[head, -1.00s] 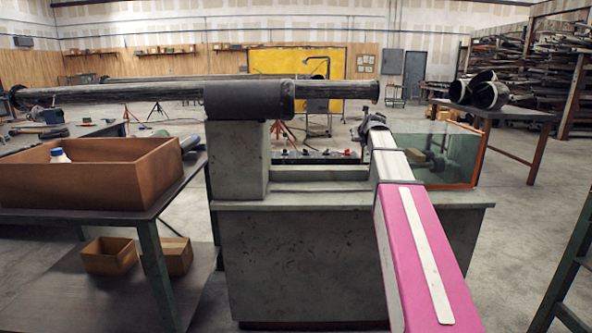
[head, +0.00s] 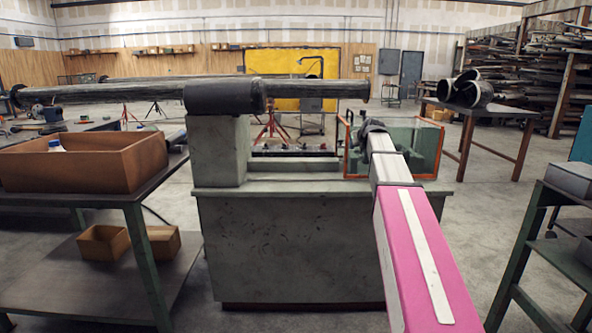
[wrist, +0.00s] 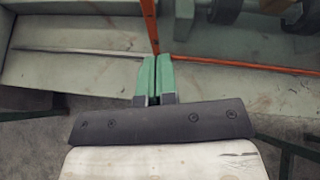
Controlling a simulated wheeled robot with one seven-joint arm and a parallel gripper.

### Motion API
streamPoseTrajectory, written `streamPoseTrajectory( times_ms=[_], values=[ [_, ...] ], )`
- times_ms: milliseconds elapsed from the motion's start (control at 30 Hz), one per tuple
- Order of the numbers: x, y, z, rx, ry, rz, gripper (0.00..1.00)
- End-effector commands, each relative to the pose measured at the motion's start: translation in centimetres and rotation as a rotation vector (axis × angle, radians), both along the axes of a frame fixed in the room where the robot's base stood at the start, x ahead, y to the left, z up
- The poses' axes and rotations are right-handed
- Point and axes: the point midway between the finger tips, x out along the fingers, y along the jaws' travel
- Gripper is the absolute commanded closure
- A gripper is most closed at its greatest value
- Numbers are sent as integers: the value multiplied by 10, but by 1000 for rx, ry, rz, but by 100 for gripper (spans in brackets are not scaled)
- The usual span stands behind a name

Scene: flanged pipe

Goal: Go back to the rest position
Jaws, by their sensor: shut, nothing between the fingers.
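My gripper shows in the wrist view (wrist: 158,78), its two green fingers closed together with nothing between them. In that view it is over the pale top of the grey machine, beside an orange-edged glass guard (wrist: 148,20). In the head view my pink and white arm reaches forward from the lower right, and its end is at the right of the grey machine (head: 290,250), in front of the glass guard (head: 425,150). The fingertips are hidden there. A long dark flanged pipe (head: 130,92) lies across the machine, through a thick dark collar (head: 225,96).
A brown box (head: 80,165) with a white bottle (head: 56,146) stands on the left bench, with small boxes (head: 103,242) on its lower shelf. A table with pipe pieces (head: 468,91) stands at the back right. A green-framed shelf (head: 530,240) is close on the right.

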Motion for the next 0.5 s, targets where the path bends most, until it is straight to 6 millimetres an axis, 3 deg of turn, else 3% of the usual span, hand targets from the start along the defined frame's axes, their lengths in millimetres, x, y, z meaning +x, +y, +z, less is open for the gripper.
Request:
streamPoseTrajectory(
  times_ms=[267,500],
  values=[
    [-18,7,-41,-156,45,103,100],
    [-46,18,-96,-371,108,273,100]
  ],
)
